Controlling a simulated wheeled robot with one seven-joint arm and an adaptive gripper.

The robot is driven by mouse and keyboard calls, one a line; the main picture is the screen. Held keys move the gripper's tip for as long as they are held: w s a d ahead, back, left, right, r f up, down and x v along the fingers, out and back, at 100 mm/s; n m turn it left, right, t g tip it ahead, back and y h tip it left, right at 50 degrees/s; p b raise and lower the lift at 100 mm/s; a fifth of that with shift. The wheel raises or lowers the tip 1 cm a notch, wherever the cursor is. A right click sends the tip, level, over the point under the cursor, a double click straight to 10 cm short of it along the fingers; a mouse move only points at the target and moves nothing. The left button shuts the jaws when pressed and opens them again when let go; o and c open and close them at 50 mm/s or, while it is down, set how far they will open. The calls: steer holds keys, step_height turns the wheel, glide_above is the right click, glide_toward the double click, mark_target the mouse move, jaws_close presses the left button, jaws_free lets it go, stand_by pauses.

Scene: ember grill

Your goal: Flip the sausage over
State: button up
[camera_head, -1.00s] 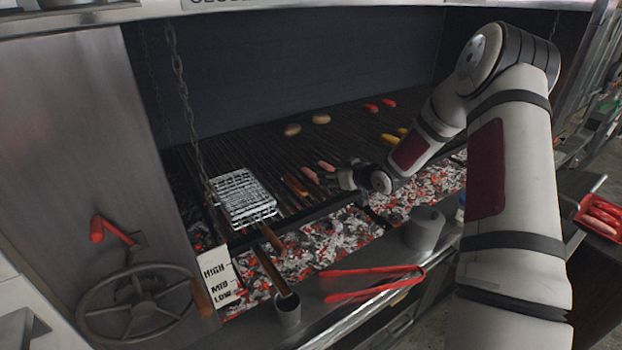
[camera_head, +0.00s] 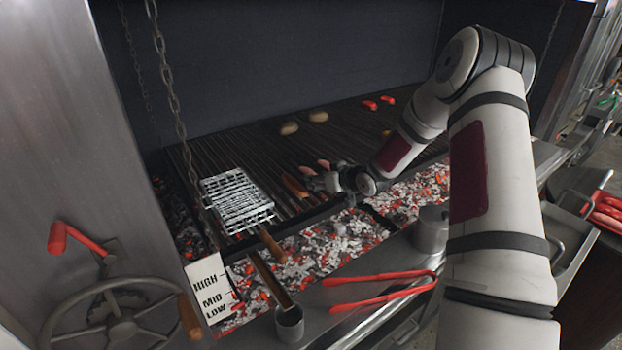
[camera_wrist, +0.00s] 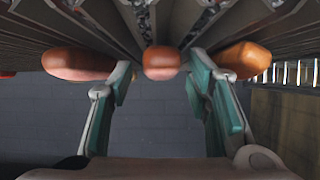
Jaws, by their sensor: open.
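Three sausages lie on the grill grate in front of my gripper (camera_wrist: 160,85). In the wrist view, a pinkish-brown sausage (camera_wrist: 161,63) sits end-on between my two open fingers, with a gap on each side. Another pinkish sausage (camera_wrist: 78,63) lies outside the left finger, and a browner orange one (camera_wrist: 245,58) lies outside the right finger. In the head view, the browned sausage (camera_head: 294,187) lies left of my gripper (camera_head: 318,182), and the pinkish ones (camera_head: 308,170) lie just behind it, partly hidden. Which one the task means cannot be told.
A wire basket (camera_head: 237,200) lies on the grate to the left. Two round patties (camera_head: 318,116) and red sausages (camera_head: 387,99) are farther back. Glowing coals (camera_head: 320,240) show along the front. Red tongs (camera_head: 380,292) lie on the front ledge.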

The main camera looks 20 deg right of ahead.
steer(key=c, duration=0.9)
steer(key=r+p, duration=0.2)
steer(key=r, duration=0.4)
steer(key=shift+s+r, duration=0.1)
steer(key=shift+s, duration=0.1)
steer(key=shift+c, duration=0.2)
step_height(320, 180, up, 4)
steer(key=a+n+h+b, duration=0.25)
steer(key=n+h, duration=0.35)
steer(key=n, duration=0.3)
steer(key=f+n+t+y+p, duration=0.1)
steer(key=n+y+p, duration=0.1)
steer(key=n, duration=0.7)
steer(key=w+d+f+n+t+y+p, duration=0.1)
steer(key=f+n+y+p, duration=0.1)
steer(key=n, duration=0.7)
steer(key=w+d+f+n+t+y+p, duration=0.1)
steer(key=n+p, duration=0.3)
steer(key=n, duration=0.5)
steer(key=shift+f+y, duration=0.45)
steer(key=shift+y, duration=0.25)
steer(key=shift+f, duration=0.5)
steer(key=o, duration=0.7)
